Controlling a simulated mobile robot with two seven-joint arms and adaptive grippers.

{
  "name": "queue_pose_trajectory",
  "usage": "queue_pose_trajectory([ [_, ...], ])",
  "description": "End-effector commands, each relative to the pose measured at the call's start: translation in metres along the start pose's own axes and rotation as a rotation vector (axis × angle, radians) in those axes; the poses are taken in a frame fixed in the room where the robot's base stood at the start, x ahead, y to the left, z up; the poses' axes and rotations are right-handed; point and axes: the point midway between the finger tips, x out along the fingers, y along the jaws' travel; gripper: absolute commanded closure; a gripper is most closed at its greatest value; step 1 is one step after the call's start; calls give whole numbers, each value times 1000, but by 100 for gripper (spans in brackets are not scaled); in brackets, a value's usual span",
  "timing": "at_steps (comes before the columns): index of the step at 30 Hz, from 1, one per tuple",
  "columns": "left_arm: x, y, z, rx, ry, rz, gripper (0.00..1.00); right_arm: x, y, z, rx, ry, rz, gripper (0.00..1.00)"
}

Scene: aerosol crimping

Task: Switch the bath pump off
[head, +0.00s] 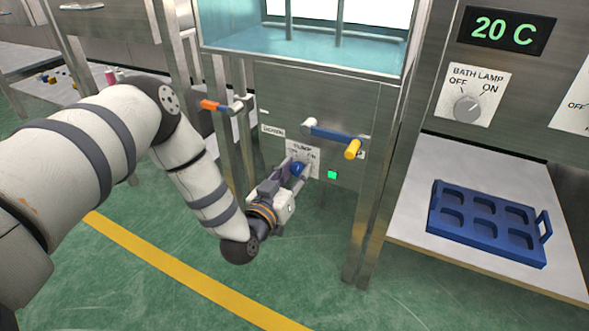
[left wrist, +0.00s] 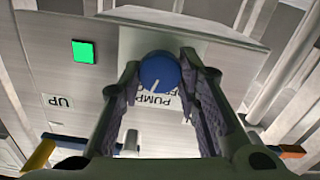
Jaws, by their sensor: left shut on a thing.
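The blue pump knob (head: 297,168) is on the steel front panel below the bath, on a white plate (head: 303,149) marked PUMP. A green lamp (head: 332,174) is lit to its right. My left gripper (head: 295,171) is at the panel with its fingers on either side of the knob, shut on it. In the left wrist view the knob (left wrist: 159,70) sits between the fingertips, and the panel lettering is upside down. Its white pointer line slants toward the lower left there, away from the partly hidden OFF lettering. My right gripper is not in view.
A blue lever with a yellow end (head: 334,136) sticks out above the knob, and an orange-ended lever (head: 222,106) to the left. The bath (head: 310,45) is above. A BATH LAMP knob (head: 467,108) and a blue tray (head: 487,226) are at right.

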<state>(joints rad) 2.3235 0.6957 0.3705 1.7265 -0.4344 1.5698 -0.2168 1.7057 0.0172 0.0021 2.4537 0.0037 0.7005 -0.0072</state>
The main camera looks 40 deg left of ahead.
Motion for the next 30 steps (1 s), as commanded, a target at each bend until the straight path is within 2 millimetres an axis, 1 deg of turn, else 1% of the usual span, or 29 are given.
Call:
queue_pose_trajectory([
  [6, -1, 0, -1, -205, -1, -1, 97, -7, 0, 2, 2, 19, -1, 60],
  [18, -1, -1, 1, -555, -3, 0, 98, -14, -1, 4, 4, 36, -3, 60],
  [24, -1, -1, 1, -681, -4, -1, 98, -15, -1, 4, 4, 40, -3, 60],
  [30, -1, -1, 2, -762, -4, -1, 98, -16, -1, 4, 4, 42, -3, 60],
])
